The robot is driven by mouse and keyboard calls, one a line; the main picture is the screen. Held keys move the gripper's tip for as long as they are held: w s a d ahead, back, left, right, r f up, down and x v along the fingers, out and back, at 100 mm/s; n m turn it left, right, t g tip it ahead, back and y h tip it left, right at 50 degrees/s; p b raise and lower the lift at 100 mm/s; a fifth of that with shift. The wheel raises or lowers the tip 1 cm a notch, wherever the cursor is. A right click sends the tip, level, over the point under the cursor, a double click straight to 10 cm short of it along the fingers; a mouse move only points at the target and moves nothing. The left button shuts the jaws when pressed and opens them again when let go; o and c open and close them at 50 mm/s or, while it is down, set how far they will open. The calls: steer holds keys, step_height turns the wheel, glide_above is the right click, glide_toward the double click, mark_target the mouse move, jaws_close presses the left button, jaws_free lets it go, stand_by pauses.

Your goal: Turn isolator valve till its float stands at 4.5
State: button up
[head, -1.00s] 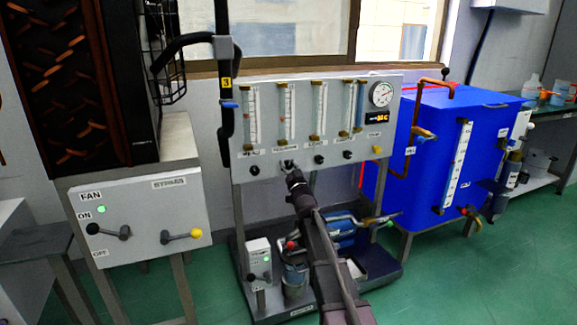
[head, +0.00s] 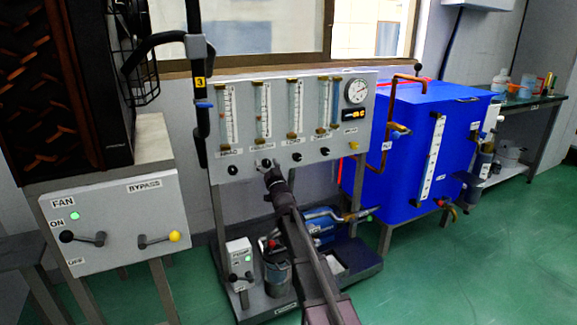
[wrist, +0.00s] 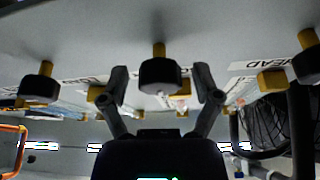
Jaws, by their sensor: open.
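A grey panel (head: 215,180) carries several upright flow tubes with a row of knobs below. My gripper (head: 270,171) is at the second knob (head: 266,162) from the left, under the second tube (head: 263,110); the label between them is too blurred to read surely. In the wrist view a black knob (wrist: 159,76) on a yellow stem sits between the two fingertips of my gripper (wrist: 160,84). The fingers are open, one on each side, with a visible gap to the knob. The float heights and scale numbers are too small to read.
Neighbouring black knobs (wrist: 38,84) and (wrist: 307,65) flank the middle one. A fan box (head: 120,220) with two levers stands at the left, a blue tank (head: 405,150) at the right. A pump box (head: 240,262) sits low on the stand. Green floor is clear at the right.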

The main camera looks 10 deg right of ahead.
steer(key=shift+m, duration=0.3)
steer(key=b+v, duration=0.5)
steer(key=v, duration=0.9)
steer(key=s+d+r+m+g+h+p, duration=0.2)
steer(key=s+r+g+p, duration=1.2)
steer(key=p, duration=2.4)
steer(key=shift+s+r+g+h, duration=0.35)
steer(key=shift+r+g+h, duration=0.15)
steer(key=shift+r+h, duration=0.95)
steer(key=shift+f, duration=0.15)
